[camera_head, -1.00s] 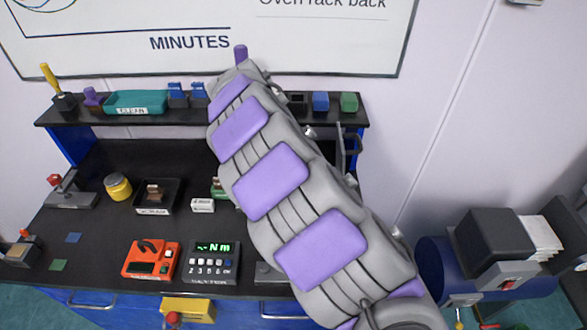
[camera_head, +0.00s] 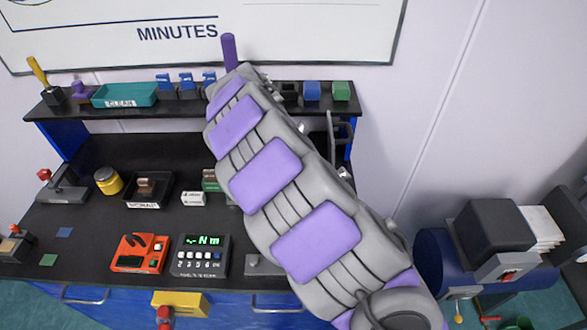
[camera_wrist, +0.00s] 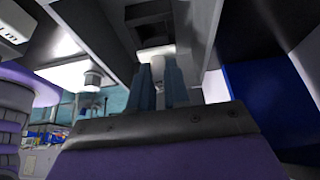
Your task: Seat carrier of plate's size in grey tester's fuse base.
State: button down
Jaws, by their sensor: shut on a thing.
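In the wrist view my gripper (camera_wrist: 160,68) points away from the camera, its two blue-grey fingers close together on a small pale thing (camera_wrist: 157,54), likely a carrier. Its size marking cannot be read. Just above it is a dark rectangular opening (camera_wrist: 155,32) in a grey housing (camera_wrist: 105,40), which may be the tester's fuse base. I cannot tell whether the held thing touches the opening. No size plate can be read.
The shelf holds a teal CLEAN tray (camera_head: 125,95), several blue pieces (camera_head: 187,82) and a green block (camera_head: 341,91). On the bench are a SCRAP tray (camera_head: 148,204), an orange meter (camera_head: 141,253) and a keypad box (camera_head: 201,256). A blue panel (camera_wrist: 247,95) stands close right of my gripper.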

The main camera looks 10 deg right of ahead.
jog(key=shift+a, duration=1.1)
jog(key=shift+d, duration=1.35)
jog(key=shift+a+f, duration=0.1)
jog(key=shift+a, duration=0.65)
jog(key=shift+s+d+f+b, duration=0.1)
jog(key=shift+d+f+b, duration=0.1)
jog(key=shift+f+b, duration=0.1)
jog(key=shift+d+r, duration=0.1)
jog(key=shift+d, duration=0.25)
jog(key=shift+r, duration=0.25)
jog(key=shift+a, duration=0.4)
jog(key=shift+a, duration=0.35)
jog(key=shift+f+b, duration=0.15)
jog(key=shift+b, duration=0.15)
